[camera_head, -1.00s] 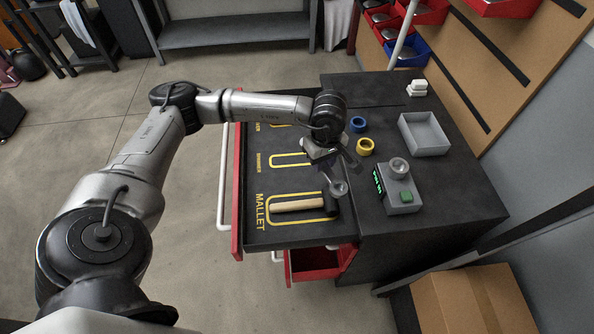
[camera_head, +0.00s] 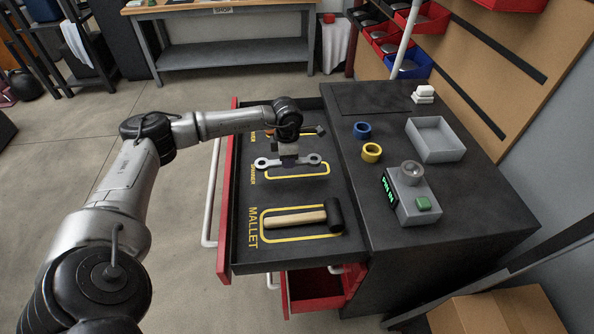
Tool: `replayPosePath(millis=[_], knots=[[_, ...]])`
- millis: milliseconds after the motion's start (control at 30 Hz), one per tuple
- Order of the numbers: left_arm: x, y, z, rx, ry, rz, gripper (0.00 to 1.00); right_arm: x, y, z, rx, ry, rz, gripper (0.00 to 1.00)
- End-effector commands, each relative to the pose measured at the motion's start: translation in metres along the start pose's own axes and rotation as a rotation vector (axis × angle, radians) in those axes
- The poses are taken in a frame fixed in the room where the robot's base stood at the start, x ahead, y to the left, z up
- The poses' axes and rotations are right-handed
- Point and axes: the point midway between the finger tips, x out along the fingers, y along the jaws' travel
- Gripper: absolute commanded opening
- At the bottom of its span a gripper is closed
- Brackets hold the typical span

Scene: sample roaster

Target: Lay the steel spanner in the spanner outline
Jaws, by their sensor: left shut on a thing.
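The steel spanner (camera_head: 308,160) is in the jaws of my left gripper (camera_head: 288,157), which is shut on its middle. The spanner lies crosswise in the picture, one ringed end on each side of the gripper. It shows over the upper edge of the yellow spanner outline (camera_head: 302,176) in the open drawer (camera_head: 245,190). The outline's lower edge and right end show below and beside the spanner. I cannot tell how high the spanner is above the drawer floor. My right gripper is not in view.
A mallet (camera_head: 295,218) lies in its outline nearer the front. Another tool (camera_head: 311,131) lies behind my gripper, partly hidden. On the worktop right of the drawer are a blue ring (camera_head: 362,130), a yellow ring (camera_head: 371,152), a grey tray (camera_head: 436,141) and a small device (camera_head: 412,197).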

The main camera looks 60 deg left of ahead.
Motion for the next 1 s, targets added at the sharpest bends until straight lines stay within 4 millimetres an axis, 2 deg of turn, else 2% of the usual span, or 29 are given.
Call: replayPosePath(millis=[33, 100, 300, 533, 800, 1000], knots=[[0.010, 0.007, 0.009, -0.003, -0.006, 0.000, 0.00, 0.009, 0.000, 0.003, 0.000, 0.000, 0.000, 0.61], [0.016, 0.015, 0.017, -0.002, -0.005, -0.001, 0.00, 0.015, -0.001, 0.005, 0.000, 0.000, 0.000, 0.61], [0.025, 0.029, 0.029, 0.000, -0.002, 0.000, 0.00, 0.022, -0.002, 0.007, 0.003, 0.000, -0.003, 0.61], [0.031, 0.032, 0.031, 0.001, 0.000, 0.001, 0.00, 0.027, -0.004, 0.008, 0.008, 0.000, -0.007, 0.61], [0.065, 0.032, 0.031, 0.002, 0.001, 0.000, 0.00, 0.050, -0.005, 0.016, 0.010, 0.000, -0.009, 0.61], [0.066, 0.032, 0.031, 0.002, 0.000, 0.001, 0.00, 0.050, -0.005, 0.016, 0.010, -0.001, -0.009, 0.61]])
